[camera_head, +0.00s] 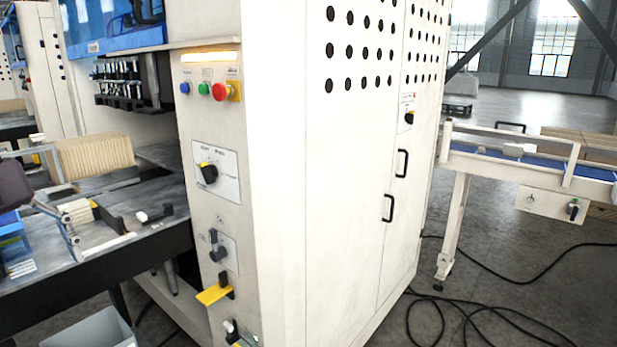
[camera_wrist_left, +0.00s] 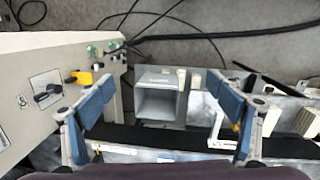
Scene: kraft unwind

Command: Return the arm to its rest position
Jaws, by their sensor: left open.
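My left gripper (camera_wrist_left: 162,88) has its two blue-grey fingers spread wide in the left wrist view, with nothing between the tips. In the head view part of my left arm and gripper shows at the left edge, over the machine's work table (camera_head: 150,240). My right gripper is in neither view.
The white machine cabinet (camera_head: 345,170) with its control panel (camera_head: 212,175) stands right of the table; the panel side also shows in the wrist view (camera_wrist_left: 30,75). A stack of tan sheets (camera_head: 95,157) lies on the table. A grey bin (camera_head: 90,330) sits below. A conveyor (camera_head: 530,155) and floor cables (camera_head: 470,315) are at right.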

